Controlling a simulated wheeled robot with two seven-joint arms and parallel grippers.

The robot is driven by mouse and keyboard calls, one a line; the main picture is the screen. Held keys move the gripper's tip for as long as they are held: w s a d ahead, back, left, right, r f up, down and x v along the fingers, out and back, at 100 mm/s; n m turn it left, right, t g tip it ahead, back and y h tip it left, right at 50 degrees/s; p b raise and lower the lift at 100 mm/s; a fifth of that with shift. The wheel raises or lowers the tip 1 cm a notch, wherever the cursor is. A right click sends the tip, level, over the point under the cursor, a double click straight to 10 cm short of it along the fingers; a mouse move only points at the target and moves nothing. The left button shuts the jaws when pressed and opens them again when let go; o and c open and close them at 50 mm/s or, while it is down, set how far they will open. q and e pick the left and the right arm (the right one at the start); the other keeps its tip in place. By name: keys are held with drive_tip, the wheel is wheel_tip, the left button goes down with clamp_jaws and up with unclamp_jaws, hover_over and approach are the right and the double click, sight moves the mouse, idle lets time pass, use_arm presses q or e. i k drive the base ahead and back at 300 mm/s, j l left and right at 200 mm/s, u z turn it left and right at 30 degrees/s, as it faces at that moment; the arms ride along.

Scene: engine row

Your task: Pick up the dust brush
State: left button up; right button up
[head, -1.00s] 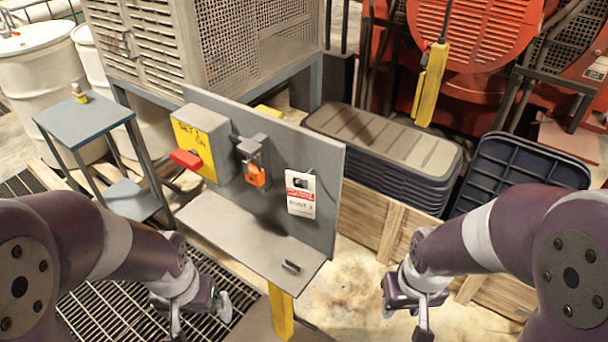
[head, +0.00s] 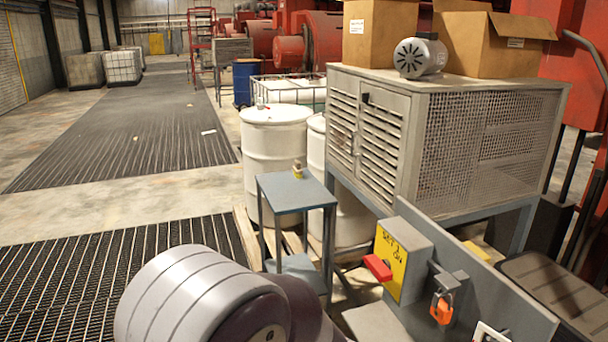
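I cannot make out a dust brush for certain in the head view. A small yellowish item with a dark top (head: 297,169) stands on the blue-grey side table (head: 290,190), too small to identify. Neither of my grippers is in view. Part of my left arm fills the bottom middle of the picture.
A grey panel (head: 490,290) with a yellow switch box (head: 401,262), red handle and orange padlock (head: 441,308) stands at lower right. White drums (head: 274,160) and a vented cabinet (head: 440,140) are behind the side table. Floor grating (head: 110,270) lies open at left.

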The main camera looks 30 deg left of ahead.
sight(298, 170)
drive_tip(key=u, duration=0.3)
drive_tip(key=i+j+u, duration=0.35)
drive_tip(key=j, duration=0.35)
drive_tip(key=i+j+u, duration=0.4)
drive_tip(key=j, duration=0.25)
drive_tip(key=i+j+u, duration=0.55)
drive_tip(key=i, duration=0.9)
drive_tip(key=i+j+u, duration=0.25)
drive_tip(key=i, duration=0.85)
drive_tip(key=i+z, duration=0.35)
drive_tip(key=i+j+z, duration=0.2)
drive_tip(key=i+z, duration=0.15)
drive_tip(key=i+j+z, duration=0.35)
drive_tip(key=i, duration=0.15)
drive_tip(key=i+z, duration=0.15)
drive_tip(key=z, duration=0.3)
drive_tip(key=i+j+z, duration=0.1)
drive_tip(key=z, duration=0.35)
drive_tip(key=i+j+z, duration=0.1)
drive_tip(key=z, duration=0.35)
drive_tip(key=i+j+z, duration=0.15)
drive_tip(key=z, duration=0.3)
drive_tip(key=j+z, duration=0.2)
drive_tip(key=z, duration=0.25)
drive_tip(key=i+j+z, duration=0.1)
drive_tip(key=j+z, duration=0.15)
drive_tip(key=z, duration=0.2)
drive_tip(key=i+j+z, duration=0.1)
drive_tip(key=j+z, duration=0.25)
